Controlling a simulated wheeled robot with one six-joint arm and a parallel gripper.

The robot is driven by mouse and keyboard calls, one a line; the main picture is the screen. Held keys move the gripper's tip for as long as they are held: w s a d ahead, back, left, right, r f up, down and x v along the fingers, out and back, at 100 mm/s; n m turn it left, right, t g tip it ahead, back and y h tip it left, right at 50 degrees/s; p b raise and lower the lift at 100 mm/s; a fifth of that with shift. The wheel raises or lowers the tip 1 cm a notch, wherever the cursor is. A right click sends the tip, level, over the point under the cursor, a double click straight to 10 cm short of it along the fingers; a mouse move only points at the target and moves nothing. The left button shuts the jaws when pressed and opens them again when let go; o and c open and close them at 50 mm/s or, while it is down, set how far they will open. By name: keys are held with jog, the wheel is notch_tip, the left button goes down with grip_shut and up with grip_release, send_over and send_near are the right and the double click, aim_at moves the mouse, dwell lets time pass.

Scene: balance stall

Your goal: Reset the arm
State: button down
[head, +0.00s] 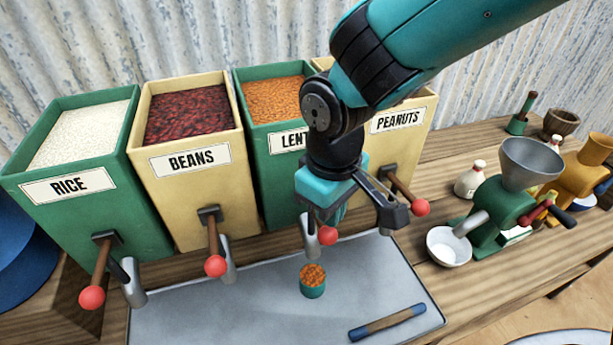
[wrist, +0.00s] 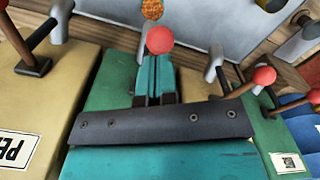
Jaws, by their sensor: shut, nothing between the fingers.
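My gripper (head: 338,218) hangs in front of the green lentil bin (head: 272,101), just above and behind that bin's red lever knob (head: 327,236). In the wrist view my gripper's teal fingers (wrist: 154,68) are together and empty, with the red knob (wrist: 159,40) close to their tips. I cannot tell whether they touch it. My arm bends down from the top right and hides part of the lentil and peanut bins. A small teal cup (head: 313,289) full of orange lentils stands upright on the grey tray, below the lentil spout (head: 310,245).
The rice bin (head: 68,187), bean bin (head: 192,158) and peanut bin (head: 398,121) flank it, with levers sticking out in front. A wooden stick with blue ends (head: 387,322) lies on the grey tray (head: 230,315). A green grinder (head: 503,205) and white bowl (head: 449,247) stand right.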

jog(key=shift+d+r, duration=0.15)
jog(key=shift+d, duration=0.15)
jog(key=s+d+r+m+y+b, duration=0.2)
jog(key=s+d+r+y+b, duration=0.1)
jog(key=s+d+b, duration=0.4)
jog(key=s+d+y, duration=0.1)
jog(key=s+d, duration=0.1)
jog(key=s, duration=0.1)
jog(key=shift+s+d+r, duration=0.15)
jog(key=shift+d+r, duration=0.05)
jog(key=shift+r, duration=0.1)
